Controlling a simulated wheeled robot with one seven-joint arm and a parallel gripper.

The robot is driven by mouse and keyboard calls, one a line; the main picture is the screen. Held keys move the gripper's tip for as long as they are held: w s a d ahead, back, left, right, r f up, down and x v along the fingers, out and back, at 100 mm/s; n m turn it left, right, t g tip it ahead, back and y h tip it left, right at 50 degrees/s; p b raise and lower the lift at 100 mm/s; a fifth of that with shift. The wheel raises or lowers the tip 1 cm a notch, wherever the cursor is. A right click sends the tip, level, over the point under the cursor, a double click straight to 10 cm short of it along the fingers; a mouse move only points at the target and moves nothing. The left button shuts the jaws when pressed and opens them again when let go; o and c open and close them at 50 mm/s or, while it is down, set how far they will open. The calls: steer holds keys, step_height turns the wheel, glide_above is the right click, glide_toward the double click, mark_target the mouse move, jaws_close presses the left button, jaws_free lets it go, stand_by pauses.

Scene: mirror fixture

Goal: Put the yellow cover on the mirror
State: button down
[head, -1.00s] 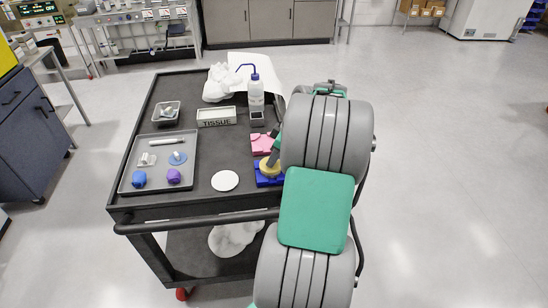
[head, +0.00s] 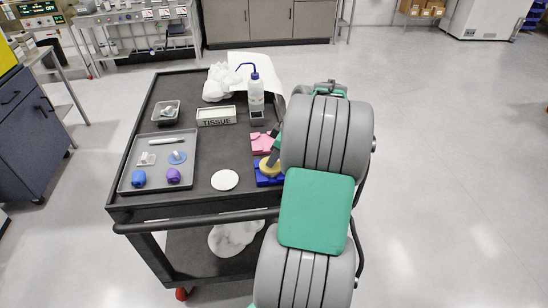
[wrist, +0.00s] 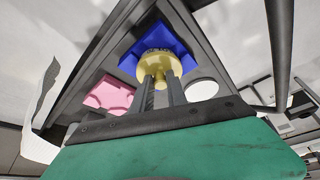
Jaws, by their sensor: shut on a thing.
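My gripper (wrist: 160,92) is shut on the yellow cover (wrist: 157,62), a round yellow disc with a narrower stem between the fingers. In the head view the cover (head: 270,167) shows at the left edge of my arm, which hides most of the gripper. The cover is over the middle of a square blue fixture (wrist: 184,38), also seen in the head view (head: 264,181). I cannot tell whether it touches the fixture or hangs just above it. I cannot make out a mirror in the fixture; the cover hides its middle.
A pink block (head: 262,143) lies just behind the blue fixture, and a white disc (head: 225,180) to its left. A grey tray (head: 158,186) with small parts, a tissue box (head: 216,117) and a wash bottle (head: 256,94) stand on the black cart (head: 200,204).

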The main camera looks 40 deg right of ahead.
steer(key=c, duration=1.2)
jaws_free()
steer(key=shift+c, duration=0.2)
steer(key=shift+o, duration=0.6)
steer(key=o, duration=0.4)
steer(key=shift+c, duration=0.2)
steer(key=shift+r, duration=0.1)
step_height(320, 180, up, 7)
steer(key=p, duration=0.5)
jaws_close()
